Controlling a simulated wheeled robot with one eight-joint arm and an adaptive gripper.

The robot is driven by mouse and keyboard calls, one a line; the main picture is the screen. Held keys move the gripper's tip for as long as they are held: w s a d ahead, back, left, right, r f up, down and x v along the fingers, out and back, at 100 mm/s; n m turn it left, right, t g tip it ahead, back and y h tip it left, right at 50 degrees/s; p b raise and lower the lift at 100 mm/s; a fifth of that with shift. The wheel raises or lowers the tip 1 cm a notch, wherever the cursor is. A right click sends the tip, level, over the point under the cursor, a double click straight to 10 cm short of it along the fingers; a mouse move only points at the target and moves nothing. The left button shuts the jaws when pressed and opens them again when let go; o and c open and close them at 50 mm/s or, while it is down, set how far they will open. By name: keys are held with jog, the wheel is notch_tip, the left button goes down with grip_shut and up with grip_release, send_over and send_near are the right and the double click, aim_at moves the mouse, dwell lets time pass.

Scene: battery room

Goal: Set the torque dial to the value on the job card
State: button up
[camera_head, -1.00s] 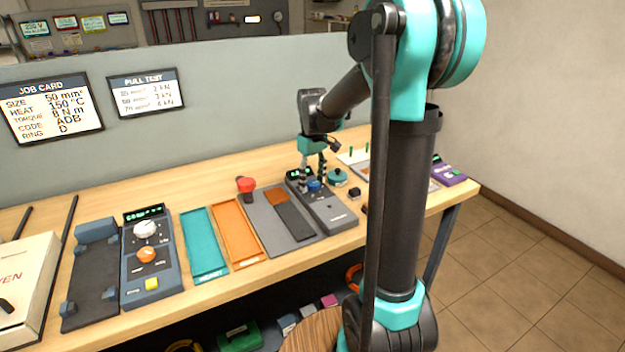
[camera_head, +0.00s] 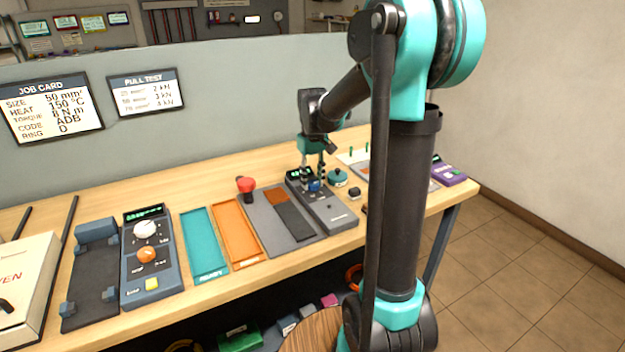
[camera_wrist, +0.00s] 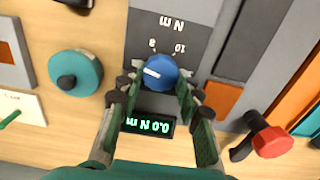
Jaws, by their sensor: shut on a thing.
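The job card (camera_head: 52,108) hangs on the grey partition at left in the head view. Its torque line reads 8 N m. The blue torque dial (camera_wrist: 161,72) sits on the grey torque unit (camera_head: 322,203). It also shows in the head view (camera_head: 314,186). My gripper (camera_wrist: 159,88) is shut on the dial, one finger on each side. The dial's white pointer mark faces left in the wrist view, where the scale numbers 8 and 10 appear upside down. The green display (camera_wrist: 149,124) appears to read 0.0 N m, upside down.
A red-capped tool (camera_wrist: 267,138) and a teal round knob (camera_wrist: 76,77) stand on either side of the unit. Teal (camera_head: 204,245) and orange (camera_head: 237,232) trays and a blue-grey control box (camera_head: 152,258) lie left on the bench. A purple device (camera_head: 450,175) is at right.

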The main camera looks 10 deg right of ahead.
aim_at(313, 182)
jog(key=m, duration=0.4)
jog(key=shift+m, duration=0.3)
jog(key=m, duration=0.4)
jog(key=shift+d, duration=0.1)
dwell(0.4)
jog(key=o, duration=1.2)
jog(key=shift+c, duration=0.2)
notch_tip(313, 182, up, 12)
